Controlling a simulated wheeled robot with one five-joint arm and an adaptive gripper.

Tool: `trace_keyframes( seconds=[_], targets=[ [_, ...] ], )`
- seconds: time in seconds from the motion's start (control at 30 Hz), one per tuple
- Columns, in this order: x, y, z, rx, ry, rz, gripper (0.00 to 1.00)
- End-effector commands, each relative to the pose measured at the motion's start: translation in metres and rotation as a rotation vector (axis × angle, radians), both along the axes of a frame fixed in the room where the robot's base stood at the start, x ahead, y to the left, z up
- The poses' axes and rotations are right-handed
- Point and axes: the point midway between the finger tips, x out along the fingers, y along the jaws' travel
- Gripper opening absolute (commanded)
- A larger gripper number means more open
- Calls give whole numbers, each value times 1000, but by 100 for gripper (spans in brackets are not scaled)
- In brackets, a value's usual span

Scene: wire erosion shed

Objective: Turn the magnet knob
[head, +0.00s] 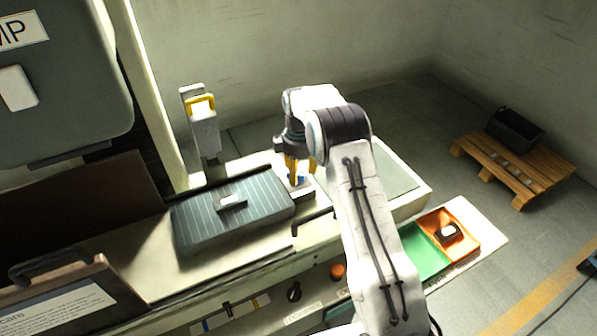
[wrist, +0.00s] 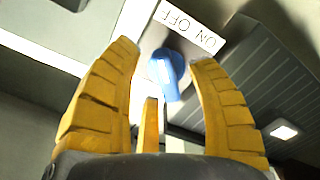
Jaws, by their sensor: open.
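The magnet knob (wrist: 166,73) is blue and shows between the two yellow fingers of my gripper (wrist: 165,52) in the wrist view. A white label reading ON and OFF (wrist: 188,24) lies beside it, upside down in this view. The fingers are open, one on each side of the knob, with visible gaps; I cannot tell how far above it they are. In the head view my gripper (head: 296,172) points down at the right end of the dark ribbed chuck (head: 188,232), and only a little blue of the knob shows behind the fingers.
A small metal block (head: 232,201) lies on the chuck. A grey post with a yellow handle (head: 202,103) stands behind. An orange and green tray (head: 428,262) sits at the front right. A pallet (head: 497,167) with a black bin (head: 515,131) is on the floor to the right.

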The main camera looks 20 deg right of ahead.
Motion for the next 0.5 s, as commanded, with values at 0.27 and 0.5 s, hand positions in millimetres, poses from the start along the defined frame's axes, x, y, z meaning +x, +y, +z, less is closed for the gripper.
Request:
trace_keyframes(
  seconds=[0.27, 0.5],
  targets=[
    [0, 0, -9, -1, -1, 0, 53],
    [0, 0, -10, -1, -1, 0, 54]
  ],
)
